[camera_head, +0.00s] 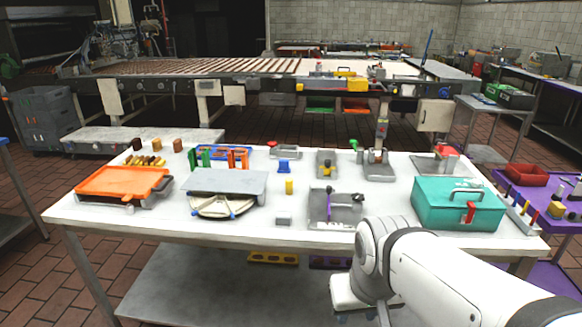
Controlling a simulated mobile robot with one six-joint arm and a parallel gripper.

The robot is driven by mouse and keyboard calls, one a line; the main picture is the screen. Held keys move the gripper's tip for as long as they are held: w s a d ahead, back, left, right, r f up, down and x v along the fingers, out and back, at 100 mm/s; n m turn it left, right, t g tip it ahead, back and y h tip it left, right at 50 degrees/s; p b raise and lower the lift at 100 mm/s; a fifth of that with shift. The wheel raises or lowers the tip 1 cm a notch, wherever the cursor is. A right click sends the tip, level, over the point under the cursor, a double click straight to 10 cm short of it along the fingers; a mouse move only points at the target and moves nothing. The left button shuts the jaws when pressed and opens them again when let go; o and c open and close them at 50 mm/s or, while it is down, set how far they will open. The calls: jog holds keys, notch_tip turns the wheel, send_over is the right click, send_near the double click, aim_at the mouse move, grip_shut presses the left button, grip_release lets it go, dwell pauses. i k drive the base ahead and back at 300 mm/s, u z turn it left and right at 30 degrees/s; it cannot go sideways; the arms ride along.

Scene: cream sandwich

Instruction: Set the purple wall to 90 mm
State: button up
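No wall that is clearly the purple one stands out on the white table (245,238). A grey fixture (318,205) with an upright part and a dark knob stands near the front middle of the table. Small purple marks show along its front edge, too small to read. A purple slotted piece (330,262) lies below the tabletop, partly behind my arm. I cannot tell which of these bears the purple wall, or any setting in millimetres. My white arm reaches in from the lower right, in front of the table. Its fingers do not show.
A teal box (432,207) with a red latch stands right of the fixture. An orange-lidded tray (118,183) and a grey-topped round device (226,185) stand left. A yellow cylinder (289,187) and a small grey block (284,219) are near the middle. A purple side table (550,232) is at right.

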aim_at(329, 189)
jog(key=u, duration=0.15)
jog(key=i, duration=1.3)
jog(key=z, duration=0.55)
